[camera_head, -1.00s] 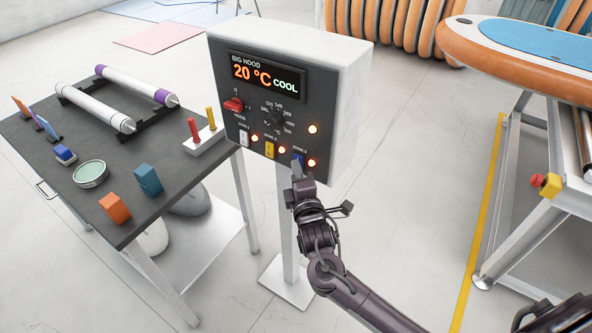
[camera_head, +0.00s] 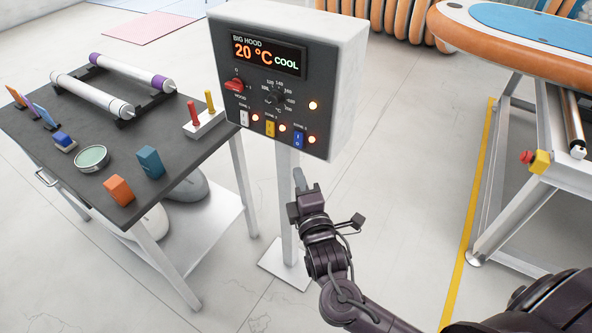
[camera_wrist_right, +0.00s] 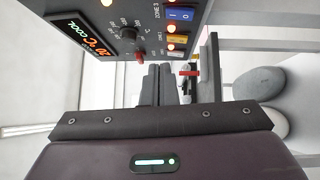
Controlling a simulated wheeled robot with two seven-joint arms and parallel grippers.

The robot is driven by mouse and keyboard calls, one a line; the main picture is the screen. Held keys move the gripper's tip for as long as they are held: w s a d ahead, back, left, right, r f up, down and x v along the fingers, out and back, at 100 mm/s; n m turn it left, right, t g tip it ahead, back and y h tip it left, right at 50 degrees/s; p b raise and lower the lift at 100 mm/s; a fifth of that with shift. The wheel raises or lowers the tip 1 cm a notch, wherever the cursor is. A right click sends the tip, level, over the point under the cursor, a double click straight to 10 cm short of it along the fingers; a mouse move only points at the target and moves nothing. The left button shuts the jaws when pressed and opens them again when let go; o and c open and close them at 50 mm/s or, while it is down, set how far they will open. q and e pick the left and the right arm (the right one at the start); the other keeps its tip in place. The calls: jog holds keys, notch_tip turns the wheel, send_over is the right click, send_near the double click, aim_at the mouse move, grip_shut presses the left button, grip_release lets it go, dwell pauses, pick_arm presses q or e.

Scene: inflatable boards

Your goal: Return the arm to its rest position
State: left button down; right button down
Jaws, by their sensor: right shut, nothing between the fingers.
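My right gripper (camera_head: 299,181) is shut and empty, just below and in front of the control box (camera_head: 345,65) on its stand. In the right wrist view the gripper's fingers (camera_wrist_right: 158,84) lie together, apart from the control panel (camera_wrist_right: 110,30). The panel display reads BIG HOOD, 20 °C COOL. It has a red hood switch (camera_head: 234,84), a round dial (camera_head: 273,98), and white, yellow and blue zone switches; the blue one (camera_head: 298,139) is nearest my gripper. Several orange lamps beside them are lit. My left gripper is not in view.
A dark table (camera_head: 75,170) at left holds two rollers, a round tin (camera_head: 92,158), orange and teal blocks, and a stand with red and yellow handles (camera_head: 204,124). At right a board (camera_head: 520,30) lies on a metal frame with a red button (camera_head: 526,157).

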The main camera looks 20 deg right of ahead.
jog(key=shift+s, duration=0.15)
dwell(0.4)
jog(key=s+d+f+m+g, duration=0.2)
jog(key=s+f+g, duration=0.1)
jog(key=f, duration=0.9)
jog(key=s+d+f+m+g, duration=0.1)
jog(key=s+f+m+g, duration=0.15)
jog(key=f, duration=1.05)
jog(key=s+d+f+m+g, duration=0.2)
jog(key=s+f+g, duration=0.15)
jog(key=f, duration=0.85)
jog(key=s+f+m+g, duration=0.2)
jog(key=s+f, duration=0.4)
jog(key=s, duration=0.4)
jog(key=s+f+m+g+y, duration=0.1)
jog(key=s+f+m+g, duration=0.2)
jog(key=s+f, duration=0.3)
jog(key=s+f+m+g+y, duration=0.1)
jog(key=s+f+m+g, duration=0.2)
jog(key=s+f, duration=0.4)
jog(key=s, duration=0.8)
jog(key=shift+a, duration=0.25)
jog(key=c, duration=2.2)
grip_release()
jog(key=shift+f, duration=0.1)
